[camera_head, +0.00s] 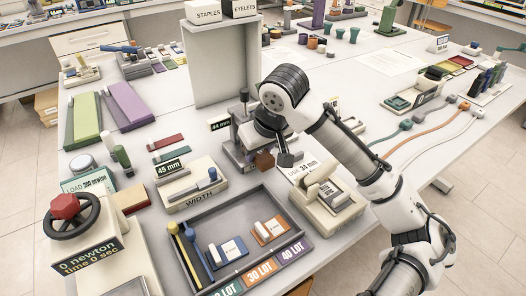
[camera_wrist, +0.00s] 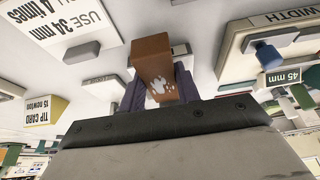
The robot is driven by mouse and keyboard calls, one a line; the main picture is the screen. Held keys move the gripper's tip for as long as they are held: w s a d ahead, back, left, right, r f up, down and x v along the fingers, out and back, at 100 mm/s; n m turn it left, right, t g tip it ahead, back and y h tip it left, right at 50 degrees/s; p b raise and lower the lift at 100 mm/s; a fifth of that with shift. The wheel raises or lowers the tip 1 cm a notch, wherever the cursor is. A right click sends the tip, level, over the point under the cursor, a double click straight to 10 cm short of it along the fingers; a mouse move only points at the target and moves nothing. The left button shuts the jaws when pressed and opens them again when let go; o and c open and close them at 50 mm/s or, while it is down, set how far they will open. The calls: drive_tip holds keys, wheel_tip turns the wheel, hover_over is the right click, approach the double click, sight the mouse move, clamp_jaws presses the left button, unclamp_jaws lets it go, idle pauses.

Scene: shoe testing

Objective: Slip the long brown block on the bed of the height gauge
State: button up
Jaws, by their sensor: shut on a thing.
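The brown block (camera_wrist: 152,55) is gripped between the two purple fingers of my gripper (camera_wrist: 158,88) in the wrist view, its far end sticking out beyond them. A pale worn patch shows on its near face. In the head view a small part of the block (camera_head: 264,160) shows below my dark wrist. The grey height gauge (camera_head: 234,153), with a dark post and a 44 mm sign, stands just left of the block. My wrist hides part of the gauge and its bed. I cannot tell whether the block touches the bed.
The WIDTH gauge (camera_head: 190,188) with its 45 mm sign stands front left. A cream device (camera_head: 327,205) marked USE 34 mm is close on the right. A dark tray (camera_head: 218,205) with lot labels lies in front. A tall grey panel (camera_head: 222,65) rises behind.

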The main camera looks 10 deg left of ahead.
drive_tip(key=shift+w+a+p, duration=0.35)
drive_tip(key=shift+w+a, duration=0.6)
drive_tip(key=shift+a, duration=0.05)
drive_tip(key=shift+f, duration=0.2)
drive_tip(key=o, duration=1.1)
